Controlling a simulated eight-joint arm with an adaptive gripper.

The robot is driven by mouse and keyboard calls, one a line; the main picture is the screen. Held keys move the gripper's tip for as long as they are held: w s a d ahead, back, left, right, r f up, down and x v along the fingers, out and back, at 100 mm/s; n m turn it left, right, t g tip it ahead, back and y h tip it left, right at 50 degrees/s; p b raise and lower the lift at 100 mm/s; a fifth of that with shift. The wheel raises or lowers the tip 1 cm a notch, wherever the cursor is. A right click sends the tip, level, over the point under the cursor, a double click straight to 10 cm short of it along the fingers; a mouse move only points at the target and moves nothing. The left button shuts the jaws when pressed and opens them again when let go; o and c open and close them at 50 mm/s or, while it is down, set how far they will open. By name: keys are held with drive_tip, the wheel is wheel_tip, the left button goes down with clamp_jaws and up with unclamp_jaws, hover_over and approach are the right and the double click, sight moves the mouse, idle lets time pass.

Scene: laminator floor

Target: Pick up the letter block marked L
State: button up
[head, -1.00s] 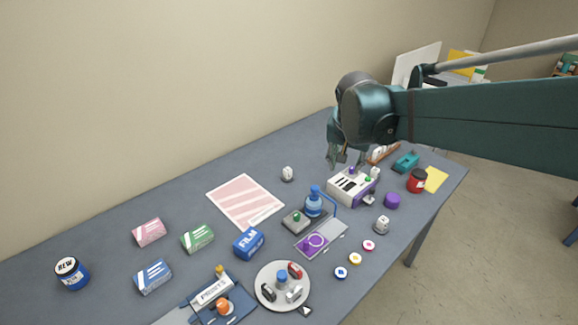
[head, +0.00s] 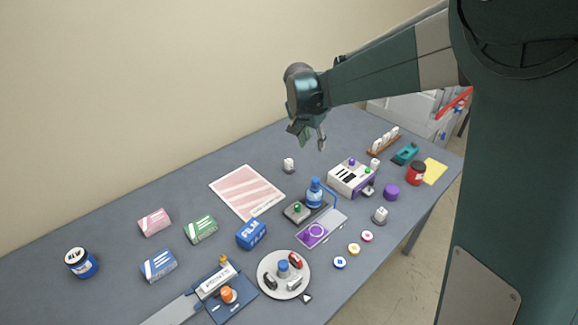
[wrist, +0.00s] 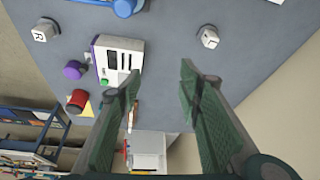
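The letter block marked L (head: 289,165) is a small pale block standing alone on the blue-grey table, near the top right of the pink striped sheet. In the wrist view the block (wrist: 209,37) shows a dark mark that looks like an L, beyond and a little right of the fingertips. My gripper (head: 309,140) is up in the air above the back of the table, near the block and to its right in the picture. The wrist view shows my gripper (wrist: 161,72) open, with nothing between its green fingers. Another pale block (wrist: 44,30), marked R, stands at the table's front.
A white and purple machine (head: 352,177) stands right of the L block. The table right around the block is clear, with the wall behind.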

drive_tip(key=w+a+f+m+p, duration=0.1)
drive_tip(key=w+a+f, duration=0.4)
drive_tip(key=m+h+p, duration=0.1)
drive_tip(key=m+p, duration=0.1)
hover_over(289, 160)
drive_tip(key=s+a, duration=0.2)
wheel_tip(289, 160, down, 7)
drive_tip(key=shift+f+g, duration=0.2)
drive_tip(key=shift+g, duration=0.1)
drive_tip(key=shift+x, duration=1.3)
drive_tip(key=shift+s, duration=0.1)
drive_tip(key=shift+x, duration=2.65)
